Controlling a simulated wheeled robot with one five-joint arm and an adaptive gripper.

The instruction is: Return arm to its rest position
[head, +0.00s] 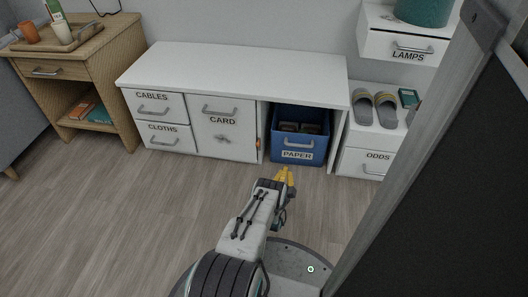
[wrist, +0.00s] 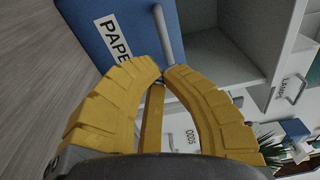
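My arm reaches forward from my base in the head view, with my gripper (head: 285,173) low in front of the desk's open bay. In the wrist view the two yellow fingers of my gripper (wrist: 164,72) curve together and their tips meet. I see nothing held between them. The blue PAPER box (head: 299,152) sits in the open bay, with its grey handle clear of the fingers in the head view. In the wrist view the blue box (wrist: 105,15) is beyond the fingers. Its grey handle lines up behind the tips.
The white desk (head: 235,67) has CABLES, CLOTHS and CARD fronts, all shut. The ODDS drawer unit (head: 359,164) with grey slippers (head: 376,110) stands at the right, below the LAMPS drawer (head: 402,47). A wooden side table (head: 112,62) stands left. The wooden floor (head: 110,215) is clear.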

